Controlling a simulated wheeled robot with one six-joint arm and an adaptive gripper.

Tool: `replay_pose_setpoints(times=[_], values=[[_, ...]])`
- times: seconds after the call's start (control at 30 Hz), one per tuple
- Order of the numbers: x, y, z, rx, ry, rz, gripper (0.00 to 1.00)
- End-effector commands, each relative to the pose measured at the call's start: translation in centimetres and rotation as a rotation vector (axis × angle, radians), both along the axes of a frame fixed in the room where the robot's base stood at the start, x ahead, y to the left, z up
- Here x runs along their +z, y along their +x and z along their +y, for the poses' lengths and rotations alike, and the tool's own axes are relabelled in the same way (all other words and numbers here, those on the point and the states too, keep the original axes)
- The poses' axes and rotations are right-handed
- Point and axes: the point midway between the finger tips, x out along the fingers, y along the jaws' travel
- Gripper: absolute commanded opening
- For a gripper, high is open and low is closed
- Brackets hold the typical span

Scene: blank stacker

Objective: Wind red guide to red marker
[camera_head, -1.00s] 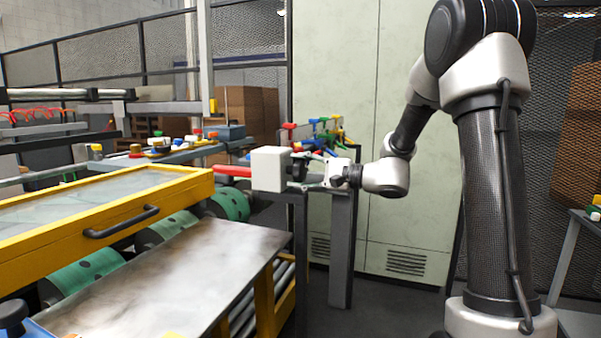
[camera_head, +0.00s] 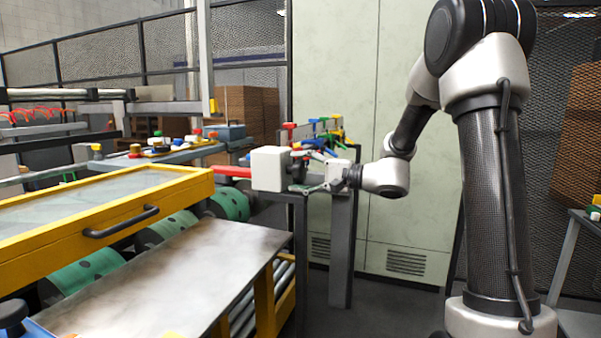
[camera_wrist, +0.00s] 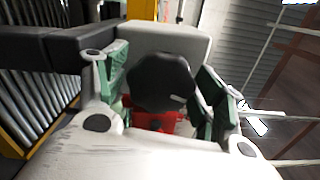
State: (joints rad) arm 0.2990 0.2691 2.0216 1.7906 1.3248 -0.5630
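A red bar (camera_head: 232,171), which looks like the red guide, lies at the left side of a pale box (camera_head: 268,168). A black lobed knob (camera_head: 297,168) is on the box's right side; it also shows in the wrist view (camera_wrist: 162,82). My gripper (camera_head: 312,172) is at the knob. In the wrist view its green-padded fingers (camera_wrist: 162,95) are spread on either side of the knob, with no clear grip on it. A red part (camera_wrist: 155,122) shows below the knob; I cannot tell what it belongs to. I cannot make out the red marker.
A yellow-framed cover (camera_head: 110,215) with a black handle and green rollers (camera_head: 230,205) is on the left. A metal sheet (camera_head: 170,280) lies in front. A grey post (camera_head: 342,250) stands below my gripper, and a pale cabinet (camera_head: 400,100) is behind.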

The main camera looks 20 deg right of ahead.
Motion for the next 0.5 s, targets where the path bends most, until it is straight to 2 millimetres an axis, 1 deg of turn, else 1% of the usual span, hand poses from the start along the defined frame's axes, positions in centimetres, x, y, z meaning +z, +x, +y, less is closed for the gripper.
replay_pose_setpoints(times=[0.3, 0.37, 0.5], values=[[0.0, -0.1, -0.2, -0.001, -0.001, 0.001, 0.78], [0.0, -0.3, -0.5, -0.002, 0.000, 0.000, 0.78], [0.0, -1.4, -2.1, -0.004, -0.001, 0.000, 0.78]])
